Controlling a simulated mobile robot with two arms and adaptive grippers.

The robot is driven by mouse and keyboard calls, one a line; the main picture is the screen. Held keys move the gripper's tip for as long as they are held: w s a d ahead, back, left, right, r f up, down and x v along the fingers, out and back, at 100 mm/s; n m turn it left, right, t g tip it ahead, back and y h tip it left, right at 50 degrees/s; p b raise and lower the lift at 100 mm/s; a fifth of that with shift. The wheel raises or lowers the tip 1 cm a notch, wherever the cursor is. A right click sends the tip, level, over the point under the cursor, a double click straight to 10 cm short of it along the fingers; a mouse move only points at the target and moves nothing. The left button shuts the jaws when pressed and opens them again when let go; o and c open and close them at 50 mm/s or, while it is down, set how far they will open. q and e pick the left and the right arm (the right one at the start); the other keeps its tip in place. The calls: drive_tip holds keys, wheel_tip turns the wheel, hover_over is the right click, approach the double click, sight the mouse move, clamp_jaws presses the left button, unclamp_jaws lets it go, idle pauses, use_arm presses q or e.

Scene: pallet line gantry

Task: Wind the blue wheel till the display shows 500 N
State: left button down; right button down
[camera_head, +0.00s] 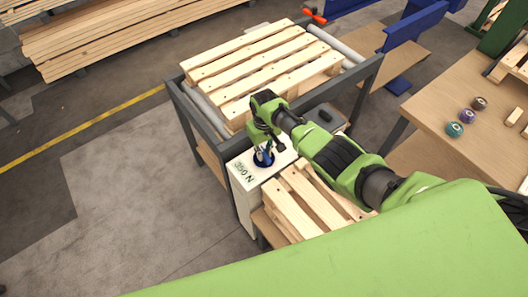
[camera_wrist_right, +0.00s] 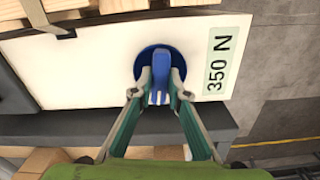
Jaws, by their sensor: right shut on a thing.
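The blue wheel (camera_head: 263,158) sits on the top face of a white box (camera_head: 243,180) beside the roller frame. It also shows in the right wrist view (camera_wrist_right: 144,66), with a raised blue grip bar (camera_wrist_right: 161,72) across it. My right gripper (camera_wrist_right: 161,97) is shut on the grip bar of the wheel, one finger on each side. In the head view my right gripper (camera_head: 264,150) comes down onto the wheel from above. My left gripper is not in view.
A wooden pallet (camera_head: 262,72) lies on the grey roller frame (camera_head: 213,134) behind the box. More slatted wood (camera_head: 293,211) stands just in front of it. A workbench (camera_head: 450,90) with several small rolls is at the right.

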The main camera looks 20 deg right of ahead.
sight(264, 153)
drive_tip(key=c, duration=2)
unclamp_jaws()
drive_tip(key=shift+o, duration=0.2)
drive_tip(key=shift+r, duration=0.1)
wheel_tip(264, 153, up, 12)
